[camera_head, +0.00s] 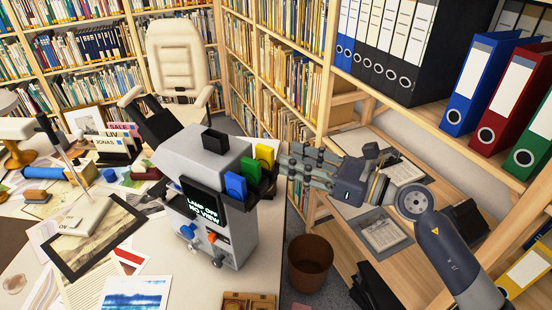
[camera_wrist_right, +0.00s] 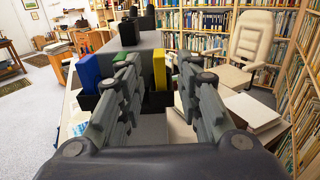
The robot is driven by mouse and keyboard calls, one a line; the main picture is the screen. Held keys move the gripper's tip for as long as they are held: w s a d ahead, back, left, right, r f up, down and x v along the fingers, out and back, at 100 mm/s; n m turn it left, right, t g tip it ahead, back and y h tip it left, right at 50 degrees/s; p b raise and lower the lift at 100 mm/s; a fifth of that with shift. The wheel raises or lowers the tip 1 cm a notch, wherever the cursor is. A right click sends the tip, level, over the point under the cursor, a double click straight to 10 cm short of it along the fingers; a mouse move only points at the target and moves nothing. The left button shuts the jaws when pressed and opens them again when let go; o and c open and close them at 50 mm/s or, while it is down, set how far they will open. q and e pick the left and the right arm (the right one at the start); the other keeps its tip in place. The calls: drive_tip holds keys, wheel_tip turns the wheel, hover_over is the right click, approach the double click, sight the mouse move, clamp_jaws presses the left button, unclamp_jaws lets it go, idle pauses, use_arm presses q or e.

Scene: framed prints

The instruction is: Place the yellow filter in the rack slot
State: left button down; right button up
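The yellow filter (camera_head: 265,154) stands upright at the right side of the grey device (camera_head: 222,225), beside a green filter (camera_head: 250,169) and a blue filter (camera_head: 235,186). In the right wrist view the yellow filter (camera_wrist_right: 159,68) has its lower edge in the black rack (camera_wrist_right: 158,99). My right gripper (camera_head: 288,165) reaches in from the right, its fingertips close to the yellow filter. In the wrist view its fingers (camera_wrist_right: 158,72) are apart, with the yellow filter between them and gaps showing on both sides. My left gripper is out of view.
The device's screen (camera_head: 203,208) reads "LAMP OFF NO VIEW", and a black block (camera_head: 215,141) tops it. Prints and a dark frame (camera_head: 98,240) cover the desk. A brown bin (camera_head: 310,262) stands below my right gripper. Shelves with binders (camera_head: 480,85) rise behind my right arm.

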drive_tip(key=shift+b+v, duration=0.5)
drive_tip(key=shift+v, duration=1.45)
